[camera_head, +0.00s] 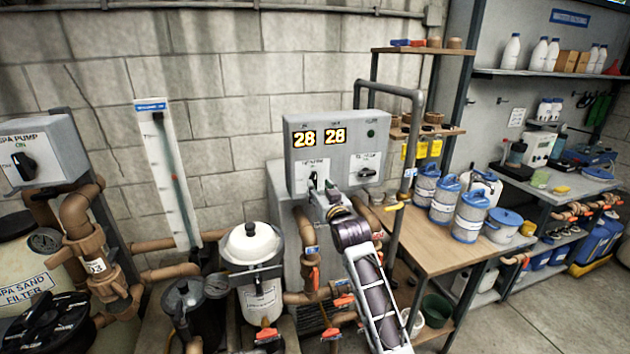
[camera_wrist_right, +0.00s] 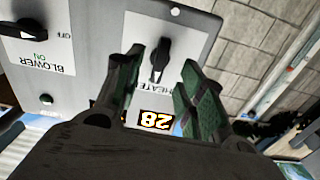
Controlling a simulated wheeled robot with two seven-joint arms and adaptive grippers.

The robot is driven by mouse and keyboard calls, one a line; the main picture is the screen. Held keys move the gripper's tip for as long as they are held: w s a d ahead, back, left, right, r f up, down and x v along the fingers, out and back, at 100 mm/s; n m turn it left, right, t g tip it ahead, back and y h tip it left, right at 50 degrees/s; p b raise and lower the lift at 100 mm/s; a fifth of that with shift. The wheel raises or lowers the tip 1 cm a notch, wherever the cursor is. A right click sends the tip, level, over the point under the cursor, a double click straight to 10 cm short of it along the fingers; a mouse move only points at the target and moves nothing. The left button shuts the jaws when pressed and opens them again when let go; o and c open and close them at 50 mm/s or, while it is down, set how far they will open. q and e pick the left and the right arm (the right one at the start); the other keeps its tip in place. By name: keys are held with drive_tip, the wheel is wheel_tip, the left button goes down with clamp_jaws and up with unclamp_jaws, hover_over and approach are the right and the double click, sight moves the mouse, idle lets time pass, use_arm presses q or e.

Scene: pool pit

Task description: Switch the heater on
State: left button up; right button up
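The grey heater box (camera_head: 300,160) is on a grey cabinet by the wall, with two lit displays reading 28. Its heater knob (camera_head: 312,180) is black, on a white plate at the lower left of the box front. My right gripper (camera_head: 328,192) is at that knob. In the right wrist view, the upside-down heater knob (camera_wrist_right: 160,58) lies between the green-padded fingers, with a gap on both sides. The right gripper is open, holding nothing. The plate's lettering is partly hidden by a finger. My left gripper is not in view.
A blower knob (camera_head: 367,172) is right of the heater knob; its plate also shows in the wrist view (camera_wrist_right: 50,45). A grey pipe (camera_head: 417,130) rises right of the box. A wooden table (camera_head: 445,240) with tubs is further right. Pipes and a white filter (camera_head: 250,245) are at lower left.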

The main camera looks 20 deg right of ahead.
drive_tip(key=s+p, duration=0.1)
drive_tip(key=s, duration=0.2)
drive_tip(key=shift+s, duration=0.1)
